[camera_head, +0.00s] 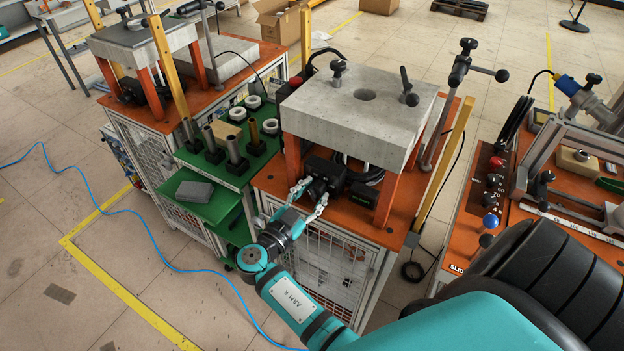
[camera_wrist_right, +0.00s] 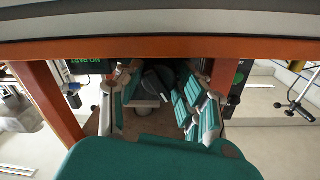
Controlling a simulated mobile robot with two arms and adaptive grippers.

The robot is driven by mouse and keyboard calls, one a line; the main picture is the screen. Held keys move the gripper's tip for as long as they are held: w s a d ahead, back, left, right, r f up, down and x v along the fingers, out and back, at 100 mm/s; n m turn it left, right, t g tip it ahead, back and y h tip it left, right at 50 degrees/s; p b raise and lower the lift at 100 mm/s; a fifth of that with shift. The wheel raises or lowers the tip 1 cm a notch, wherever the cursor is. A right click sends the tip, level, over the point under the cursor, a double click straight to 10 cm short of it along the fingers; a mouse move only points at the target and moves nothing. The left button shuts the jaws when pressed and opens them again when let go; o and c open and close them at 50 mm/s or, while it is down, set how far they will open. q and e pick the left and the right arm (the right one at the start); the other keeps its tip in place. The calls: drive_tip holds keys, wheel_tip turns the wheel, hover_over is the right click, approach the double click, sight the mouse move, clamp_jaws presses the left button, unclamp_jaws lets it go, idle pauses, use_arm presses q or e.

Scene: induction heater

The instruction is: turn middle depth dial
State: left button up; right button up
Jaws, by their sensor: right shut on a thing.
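My right gripper (camera_head: 310,194) reaches up to the front of the middle heater unit, under its grey slab (camera_head: 355,105). Its fingers are on either side of a dark round dial on the front of a black control box (camera_head: 325,170), and it is shut on that dial. In the right wrist view, the dark dial (camera_wrist_right: 158,82) sits between the two finger pads of the gripper (camera_wrist_right: 160,95). The dial's markings and angle cannot be made out. My left gripper is not in view.
Orange posts (camera_head: 388,196) stand beside the control box. A green shelf (camera_head: 230,170) with several dark cylinders is to the left. A second heater unit (camera_head: 150,40) stands farther back left. An orange bench (camera_head: 470,215) with knobs is at the right.

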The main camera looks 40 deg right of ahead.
sight(313, 191)
drive_tip(key=shift+f+n+b, duration=0.25)
drive_tip(key=shift+n+b, duration=0.75)
drive_tip(key=shift+n, duration=0.1)
drive_tip(key=shift+r+n+b, duration=0.15)
drive_tip(key=shift+n+b, duration=0.3)
drive_tip(key=shift+n, duration=0.45)
drive_tip(key=shift+r+n, duration=0.15)
drive_tip(key=shift+n, duration=0.15)
drive_tip(key=o, duration=1.1)
drive_tip(key=shift+o, duration=0.2)
drive_tip(key=shift+r, duration=0.15)
wheel_tip(313, 191, up, 10)
drive_tip(key=shift+f, duration=0.15)
